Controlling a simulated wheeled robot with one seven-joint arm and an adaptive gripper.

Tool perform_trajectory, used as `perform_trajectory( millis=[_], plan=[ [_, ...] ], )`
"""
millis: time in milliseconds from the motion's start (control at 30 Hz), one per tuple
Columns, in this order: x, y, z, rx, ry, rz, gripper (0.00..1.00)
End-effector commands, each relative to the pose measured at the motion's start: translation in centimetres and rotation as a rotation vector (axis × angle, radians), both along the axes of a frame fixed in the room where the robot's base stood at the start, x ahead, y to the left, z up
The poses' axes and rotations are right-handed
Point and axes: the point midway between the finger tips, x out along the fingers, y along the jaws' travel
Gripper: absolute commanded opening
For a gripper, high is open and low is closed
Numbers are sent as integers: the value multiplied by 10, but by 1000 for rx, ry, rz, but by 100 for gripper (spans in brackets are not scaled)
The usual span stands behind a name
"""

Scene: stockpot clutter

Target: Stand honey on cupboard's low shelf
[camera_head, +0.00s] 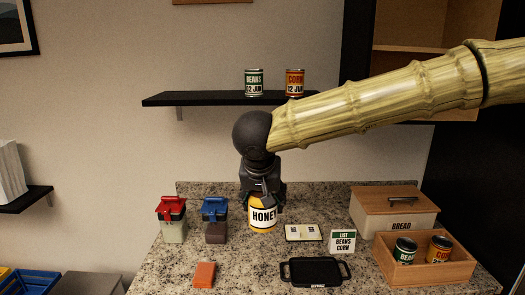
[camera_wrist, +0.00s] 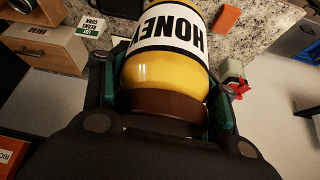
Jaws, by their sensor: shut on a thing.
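The honey jar (camera_head: 262,216), yellow with a white HONEY label, is upright at the back middle of the counter in the head view. My gripper (camera_head: 263,192) is above it and shut on its upper part. In the wrist view the jar (camera_wrist: 160,72) sits between the green finger pads of my gripper (camera_wrist: 165,92), its brown lid toward the palm. I cannot tell whether the jar's base touches the counter. The cupboard (camera_head: 410,47) at the upper right shows a wooden interior with a shelf, partly hidden by my arm.
A black wall shelf (camera_head: 205,98) holds a beans can (camera_head: 254,83) and a corn can (camera_head: 295,83). Red-lidded (camera_head: 172,220) and blue-lidded (camera_head: 215,220) containers stand left of the jar. A bread box (camera_head: 393,211), can crate (camera_head: 427,262) and black griddle (camera_head: 315,271) lie right.

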Motion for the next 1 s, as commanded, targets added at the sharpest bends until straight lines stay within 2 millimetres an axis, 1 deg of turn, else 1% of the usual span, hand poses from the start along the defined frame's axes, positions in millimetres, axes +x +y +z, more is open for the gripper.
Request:
perform_trajectory(
  millis=[33,67,100,167,200,300,367,400,600,800,900,1000],
  plan=[
    [-7,-13,-27,-2,6,7,21],
    [-10,-19,-43,-2,6,11,21],
    [-14,-28,-64,-2,6,17,21],
    [-21,-41,-94,-3,6,25,21],
    [-24,-49,-112,-3,6,30,21],
    [-33,-68,-155,-3,5,40,21],
    [-38,-78,-179,-3,6,46,21],
    [-40,-84,-194,-3,5,50,21],
    [-54,-114,-262,-3,6,68,21],
    [-66,-140,-323,-3,5,82,21],
    [-70,-150,-347,-2,4,89,21],
    [-73,-159,-366,-1,2,94,21]
  ],
)
